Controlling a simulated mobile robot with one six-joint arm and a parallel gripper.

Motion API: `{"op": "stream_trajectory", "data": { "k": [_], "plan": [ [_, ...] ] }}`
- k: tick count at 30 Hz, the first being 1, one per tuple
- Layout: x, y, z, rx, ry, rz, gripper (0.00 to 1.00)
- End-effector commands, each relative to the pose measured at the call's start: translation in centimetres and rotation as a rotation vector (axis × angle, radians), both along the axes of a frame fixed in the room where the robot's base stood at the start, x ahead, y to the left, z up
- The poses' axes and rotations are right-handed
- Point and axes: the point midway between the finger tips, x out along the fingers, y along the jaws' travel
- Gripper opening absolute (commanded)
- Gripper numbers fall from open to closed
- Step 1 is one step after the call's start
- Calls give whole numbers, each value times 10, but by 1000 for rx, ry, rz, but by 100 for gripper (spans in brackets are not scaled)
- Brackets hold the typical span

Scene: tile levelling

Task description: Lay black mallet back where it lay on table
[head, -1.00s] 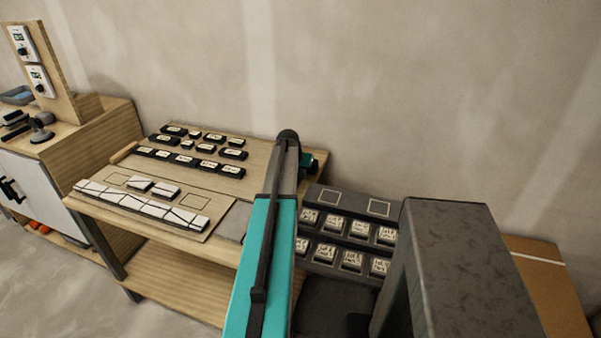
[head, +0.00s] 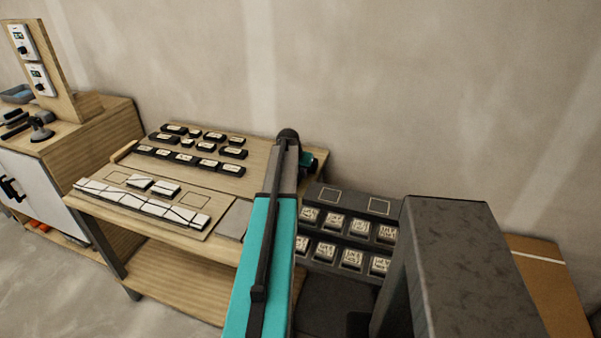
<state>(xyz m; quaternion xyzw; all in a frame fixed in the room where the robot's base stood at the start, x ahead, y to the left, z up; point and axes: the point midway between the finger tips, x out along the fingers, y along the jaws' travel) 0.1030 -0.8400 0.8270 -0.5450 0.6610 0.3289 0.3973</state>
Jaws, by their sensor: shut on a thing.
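My teal and dark grey arm link rises through the middle of the head view and covers the right part of the wooden table (head: 232,183). My gripper does not show; it is hidden beyond the arm. I cannot make out the black mallet, so I cannot tell how it is held. On the table, a row of white tiles (head: 140,202) lies along the front of a board, with two small marked squares behind it. A grey pad (head: 235,220) lies at the table's front right, partly behind my arm.
Several black-framed blocks (head: 185,159) stand in rows at the table's back. A light wooden bar (head: 123,152) lies at its left edge. A dark stepped rack (head: 345,228) with labelled blocks stands right of my arm. A cabinet (head: 85,145) with tools is at left.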

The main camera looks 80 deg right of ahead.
Motion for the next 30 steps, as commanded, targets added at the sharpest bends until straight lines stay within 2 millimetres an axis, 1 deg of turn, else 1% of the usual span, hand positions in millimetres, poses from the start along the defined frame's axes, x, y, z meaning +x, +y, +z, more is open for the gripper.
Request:
{"op": "stream_trajectory", "data": {
  "k": [4, 5, 6, 8, 9, 20, 26, 30],
  "plan": [
    [0, 0, 0, -1, 0, 0, 0],
    [0, 0, 0, -1, 0, 0, 20],
    [0, 0, 0, -1, 0, 0, 27],
    [0, 0, 0, -1, 0, 0, 37],
    [0, 0, 0, 0, 0, 0, 39],
    [0, 1, 0, 2, 0, 0, 39],
    [1, 7, 10, 0, 0, 0, 39],
    [2, 14, 23, 0, 0, 0, 39]
  ]
}}
